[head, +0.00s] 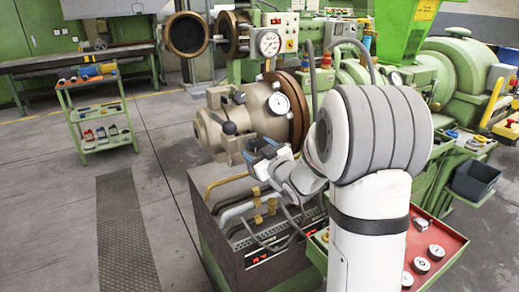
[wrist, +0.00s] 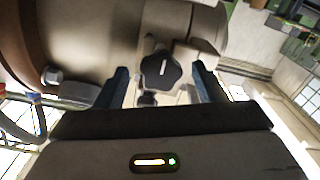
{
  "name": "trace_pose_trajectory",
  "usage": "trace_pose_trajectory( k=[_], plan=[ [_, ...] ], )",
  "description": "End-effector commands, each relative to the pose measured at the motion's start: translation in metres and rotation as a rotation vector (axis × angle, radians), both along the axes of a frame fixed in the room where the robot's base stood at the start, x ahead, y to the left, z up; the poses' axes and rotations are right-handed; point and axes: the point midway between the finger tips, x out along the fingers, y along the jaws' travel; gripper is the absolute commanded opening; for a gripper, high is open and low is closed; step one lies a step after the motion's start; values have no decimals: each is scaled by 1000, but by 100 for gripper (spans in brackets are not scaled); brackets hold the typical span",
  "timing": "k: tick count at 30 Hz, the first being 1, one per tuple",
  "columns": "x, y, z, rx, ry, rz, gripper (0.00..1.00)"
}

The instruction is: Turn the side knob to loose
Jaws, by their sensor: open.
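The side knob (wrist: 160,71) is black with lobed edges and a white pointer line, and sits on the beige machine housing (wrist: 95,40) in the wrist view. The line stands nearly upright in that picture. My gripper (wrist: 160,68) is open, with one dark blue finger on each side of the knob and a visible gap on both sides. In the head view my gripper (head: 262,153) is at the lower side of the beige extruder housing (head: 209,130). I cannot make out the side knob clearly there.
Below is a grey cabinet (head: 262,262) with pipes and a red display. A green cart (head: 98,112) stands left, with open floor between.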

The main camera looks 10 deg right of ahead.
Motion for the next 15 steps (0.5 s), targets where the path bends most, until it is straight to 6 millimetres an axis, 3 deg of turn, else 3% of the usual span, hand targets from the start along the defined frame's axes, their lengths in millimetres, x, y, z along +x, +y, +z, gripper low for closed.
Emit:
trace_pose_trajectory(
  k=[4,15],
  plan=[
    [0,0,0,0,0,0,63],
    [0,1,0,0,0,1,33]
  ],
)
